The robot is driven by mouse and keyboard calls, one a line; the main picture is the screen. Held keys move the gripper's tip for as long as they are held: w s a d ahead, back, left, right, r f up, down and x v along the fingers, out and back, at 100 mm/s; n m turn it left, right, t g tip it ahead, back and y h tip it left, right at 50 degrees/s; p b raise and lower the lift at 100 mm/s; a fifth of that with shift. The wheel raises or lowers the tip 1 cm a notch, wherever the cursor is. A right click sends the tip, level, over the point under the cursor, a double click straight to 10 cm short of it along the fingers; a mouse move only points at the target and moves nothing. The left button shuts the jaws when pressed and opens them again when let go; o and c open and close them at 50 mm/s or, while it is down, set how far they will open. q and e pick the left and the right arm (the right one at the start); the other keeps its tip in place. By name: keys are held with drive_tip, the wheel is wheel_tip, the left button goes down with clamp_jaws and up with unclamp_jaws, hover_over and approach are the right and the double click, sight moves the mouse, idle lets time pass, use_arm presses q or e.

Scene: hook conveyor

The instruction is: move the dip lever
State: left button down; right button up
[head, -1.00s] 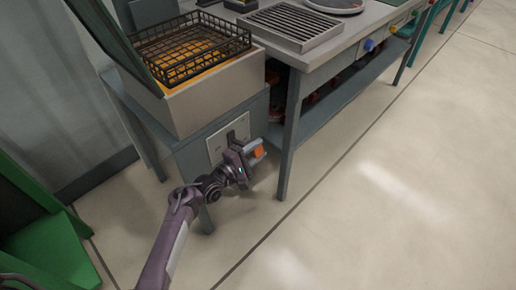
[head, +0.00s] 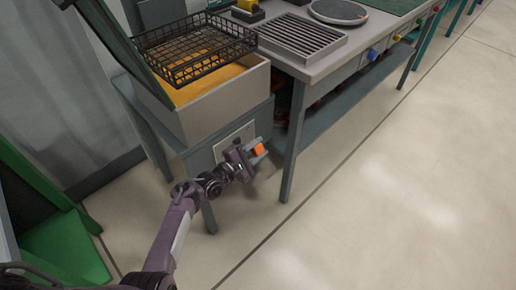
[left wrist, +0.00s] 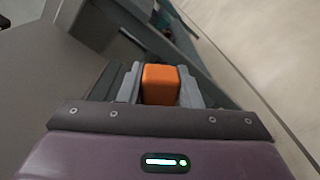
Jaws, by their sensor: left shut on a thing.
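The dip lever's orange handle (head: 259,149) is at the front of the fryer stand, by a pale plate (head: 228,143). My left gripper (head: 256,153) is shut on this handle. In the left wrist view the orange handle (left wrist: 161,84) sits between the two grey fingers of the left gripper (left wrist: 160,90). The rest of the lever is hidden behind the gripper. Above, a black wire basket (head: 195,48) hangs over the steel vat (head: 228,100), with orange oil showing beneath it. My right gripper is not in view.
A grey worktable (head: 310,72) with a slatted grate (head: 301,38) and a round plate (head: 338,11) runs to the right. Its leg (head: 294,145) stands close to the gripper. A green object (head: 62,250) is at the lower left. The floor at right is clear.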

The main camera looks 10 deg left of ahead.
use_arm(q)
drive_tip(key=shift+w+a+r, duration=0.1)
drive_tip(key=shift+r, duration=0.05)
drive_tip(key=c, duration=1)
unclamp_jaws()
drive_tip(key=shift+c, duration=0.2)
drive_tip(key=shift+s+a, duration=0.1)
drive_tip(key=shift+s, duration=0.1)
drive_tip(key=p+v, duration=0.1)
drive_tip(key=v, duration=0.5)
drive_tip(key=shift+s+a, duration=0.45)
drive_tip(key=shift+s, duration=0.1)
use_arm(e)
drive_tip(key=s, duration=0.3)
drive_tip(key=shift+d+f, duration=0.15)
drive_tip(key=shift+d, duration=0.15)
